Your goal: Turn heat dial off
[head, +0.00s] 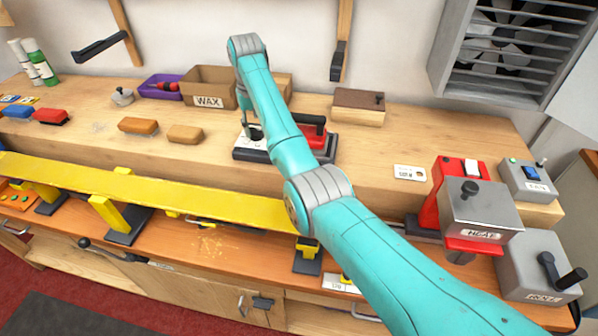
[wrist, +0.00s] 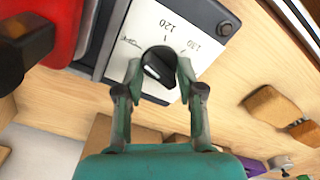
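The heat dial (wrist: 158,70) is a black round knob with a raised ridge, on a white scale plate (wrist: 143,28) marked 120 and 130. In the wrist view my gripper (wrist: 160,76) has one fingertip on each side of the knob, close against it. In the head view the white plate (head: 250,144) belongs to a dark-based unit on the bench, left of a red part (head: 311,138). My gripper (head: 250,128) is over that plate, mostly hidden behind my arm. I cannot read the dial's exact setting.
A box labelled WAX (head: 208,88) and a purple tray (head: 160,88) stand behind the dial. Brown blocks (head: 185,134) lie to the left. A grey box on a red stand (head: 481,212) is at the right. A yellow bar (head: 150,193) runs along the front.

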